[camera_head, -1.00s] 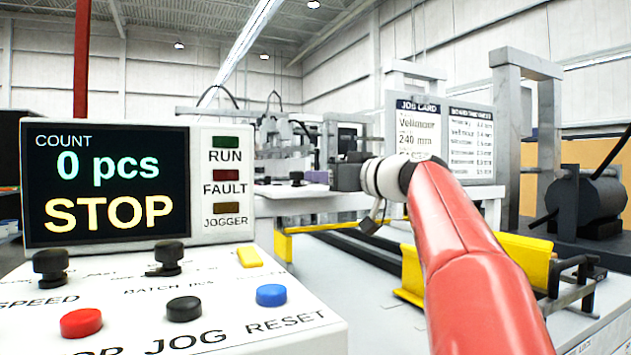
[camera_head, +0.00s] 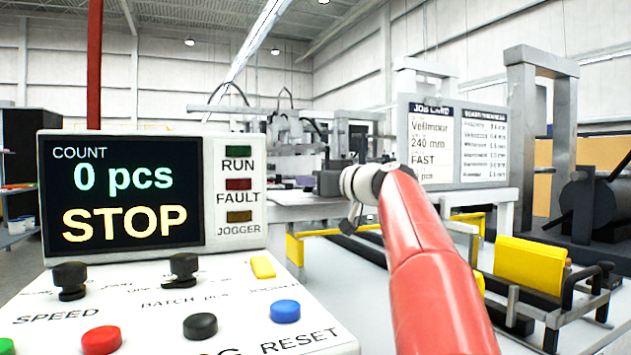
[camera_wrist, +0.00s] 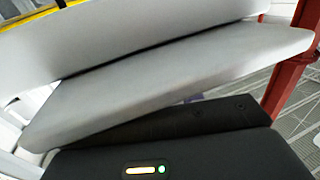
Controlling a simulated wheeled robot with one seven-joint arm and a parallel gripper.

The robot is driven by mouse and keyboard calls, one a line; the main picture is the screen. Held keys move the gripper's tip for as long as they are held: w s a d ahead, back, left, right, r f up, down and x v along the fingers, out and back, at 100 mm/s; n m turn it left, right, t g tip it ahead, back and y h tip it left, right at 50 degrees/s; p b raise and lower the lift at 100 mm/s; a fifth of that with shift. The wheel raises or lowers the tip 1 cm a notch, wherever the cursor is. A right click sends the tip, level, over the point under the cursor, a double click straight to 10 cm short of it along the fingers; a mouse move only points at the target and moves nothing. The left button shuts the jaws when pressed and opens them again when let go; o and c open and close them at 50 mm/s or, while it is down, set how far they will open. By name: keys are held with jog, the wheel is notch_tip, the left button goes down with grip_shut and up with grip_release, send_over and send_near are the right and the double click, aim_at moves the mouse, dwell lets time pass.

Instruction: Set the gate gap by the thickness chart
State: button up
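The board thickness chart (camera_head: 484,146) stands upright at centre right in the head view, beside the job card (camera_head: 431,143). The card reads Vellmoor, 240 mm and FAST; the chart's rows are too small to read surely. My gripper (camera_head: 328,183) is a small dark shape beyond the white wrist, at the end of my red arm, left of the card. Its fingers cannot be made out, nor anything held. In the wrist view, a dark housing with a lit strip and green light fills the bottom, below pale grey plates (camera_wrist: 170,85). I cannot pick out the gate surely.
A control panel (camera_head: 150,196) at left shows 0 pcs and STOP, with knobs and red, black and blue buttons in front. Yellow guides (camera_head: 530,262) and dark rails lie on the machine at right. A grey upright frame (camera_head: 522,130) stands behind them.

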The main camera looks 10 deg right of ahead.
jog(key=c, duration=0.6)
jog(key=shift+w+d+r+n+g+y+p, duration=0.1)
jog(key=shift+d+n+g+y+p, duration=0.1)
jog(key=shift+n+g+y+p, duration=0.35)
jog(key=shift+w+d+r+n+g+y+p, duration=0.2)
jog(key=shift+n+y, duration=0.25)
jog(key=shift+y, duration=0.3)
jog(key=shift+n+g+y+p, duration=0.9)
jog(key=shift+g+y+p, duration=0.2)
jog(key=shift+p, duration=0.1)
jog(key=shift+f+n+g+y+p, duration=0.25)
jog(key=shift+n+g+y+p, duration=0.05)
jog(key=shift+n+g+y, duration=0.25)
jog(key=o, duration=1)
jog(key=shift+b+v, duration=0.85)
jog(key=shift+v, duration=3.05)
